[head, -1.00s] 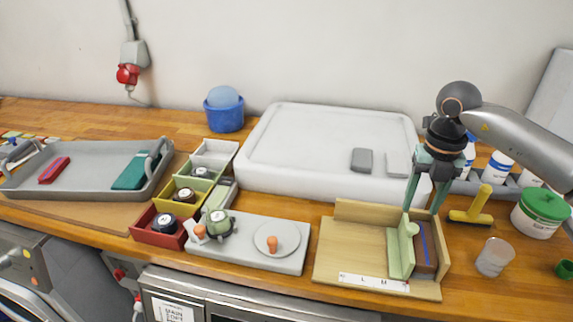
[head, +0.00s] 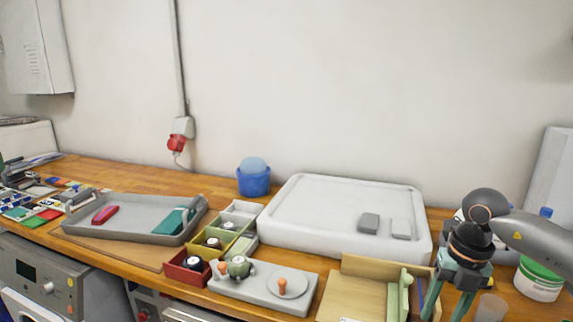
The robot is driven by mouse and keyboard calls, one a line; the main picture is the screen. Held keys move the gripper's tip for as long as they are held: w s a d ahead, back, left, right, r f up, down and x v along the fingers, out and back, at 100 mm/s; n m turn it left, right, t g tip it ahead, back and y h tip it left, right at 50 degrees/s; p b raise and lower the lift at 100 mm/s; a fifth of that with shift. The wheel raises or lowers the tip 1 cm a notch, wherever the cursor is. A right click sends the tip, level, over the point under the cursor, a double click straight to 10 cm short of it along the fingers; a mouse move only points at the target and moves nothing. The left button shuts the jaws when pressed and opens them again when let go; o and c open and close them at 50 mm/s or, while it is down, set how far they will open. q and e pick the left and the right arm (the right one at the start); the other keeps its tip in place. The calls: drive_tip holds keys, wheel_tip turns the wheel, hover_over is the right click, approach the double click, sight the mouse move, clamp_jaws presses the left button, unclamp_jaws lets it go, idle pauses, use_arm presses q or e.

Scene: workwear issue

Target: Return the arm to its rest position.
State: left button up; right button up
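My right gripper (head: 446,308) hangs at the lower right, pointing down, with its two green fingers apart and nothing seen between them. Its tips lie close to the bottom edge of the picture. It is in front of the right side of a wooden fixture (head: 368,270) in the picture, which holds an upright light-green plate (head: 404,295) and a dark block with a blue strip, partly hidden. I cannot tell how high the gripper is above the bench. My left gripper is not in view.
A large white tray (head: 340,200) holds two grey pads. Left of it are coloured bins (head: 188,270), a grey plate (head: 255,297) with orange knobs and a blue tub (head: 253,183). A grey tray (head: 135,232) lies further left. A green-lidded tub (head: 538,285) stands at the right.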

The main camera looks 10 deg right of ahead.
drive_tip(key=w+a+f+m+t+y, duration=0.1)
drive_tip(key=a+m+t+y, duration=0.25)
drive_tip(key=a+y, duration=0.9)
drive_tip(key=w+a+f+m+t+y, duration=0.1)
drive_tip(key=a+f+m+t+y, duration=0.25)
drive_tip(key=a, duration=1.65)
drive_tip(key=d+f+m+t+h, duration=0.75)
drive_tip(key=f+m+h, duration=0.3)
drive_tip(key=m, duration=0.45)
drive_tip(key=s+d+f+m+g+h, duration=0.2)
drive_tip(key=s+f+m, duration=0.1)
drive_tip(key=s+f, duration=0.4)
drive_tip(key=s+d+f+m+g+h, duration=0.2)
drive_tip(key=s+f+m+g, duration=0.1)
drive_tip(key=s+f, duration=0.4)
wheel_tip(320, 180, down, 3)
drive_tip(key=shift+r+m, duration=0.2)
drive_tip(key=shift+m, duration=0.1)
drive_tip(key=shift+g, duration=0.25)
